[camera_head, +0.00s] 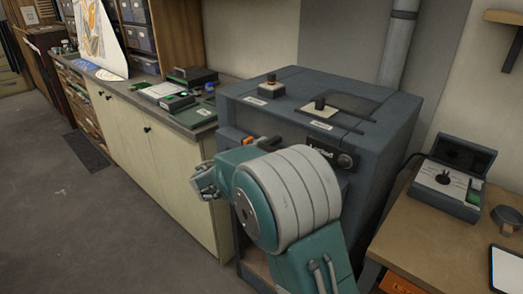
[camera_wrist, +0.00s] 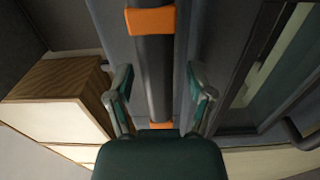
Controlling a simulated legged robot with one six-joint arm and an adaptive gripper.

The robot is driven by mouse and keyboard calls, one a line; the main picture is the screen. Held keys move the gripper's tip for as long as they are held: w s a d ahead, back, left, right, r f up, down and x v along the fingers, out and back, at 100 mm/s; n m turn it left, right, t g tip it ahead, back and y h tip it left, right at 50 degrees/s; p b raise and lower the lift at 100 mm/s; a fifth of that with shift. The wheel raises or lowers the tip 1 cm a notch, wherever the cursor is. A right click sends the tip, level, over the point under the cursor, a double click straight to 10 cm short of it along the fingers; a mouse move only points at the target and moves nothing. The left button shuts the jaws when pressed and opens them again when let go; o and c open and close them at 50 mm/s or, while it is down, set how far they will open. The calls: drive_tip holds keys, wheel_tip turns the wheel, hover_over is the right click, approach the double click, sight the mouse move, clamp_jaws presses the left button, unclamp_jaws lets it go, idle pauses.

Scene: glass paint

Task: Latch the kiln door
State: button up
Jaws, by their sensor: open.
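The kiln (camera_head: 385,135) is a large blue-grey box standing between the counter and the desk. My arm hides much of its front. A small orange part (camera_head: 248,141) shows at its upper front edge. In the wrist view, a dark bar (camera_wrist: 154,65) with an orange band (camera_wrist: 150,21) and a lower orange piece (camera_wrist: 161,125) runs between my fingers. I cannot tell whether this bar is the door's handle or latch. My gripper (camera_head: 205,181) is open at the kiln's front left; its fingers (camera_wrist: 160,82) stand either side of the bar, apart from it.
A long counter (camera_head: 185,122) with cream cabinets and several dark boxes is left of the kiln. A wooden desk (camera_head: 420,245) with a grey device (camera_head: 450,185) stands at the right. The floor (camera_head: 110,220) at the front left is clear.

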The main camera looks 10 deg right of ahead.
drive_tip(key=shift+a, duration=0.25)
drive_tip(key=shift+d, duration=0.1)
clamp_jaws()
drive_tip(key=shift+d+f+n, duration=0.1)
drive_tip(key=shift+n, duration=0.2)
drive_tip(key=n, duration=0.3)
drive_tip(key=shift+n, duration=0.4)
drive_tip(key=n, duration=0.4)
drive_tip(key=shift+s+d, duration=0.1)
drive_tip(key=n, duration=0.5)
drive_tip(key=shift+n, duration=2.2)
drive_tip(key=shift+r, duration=0.2)
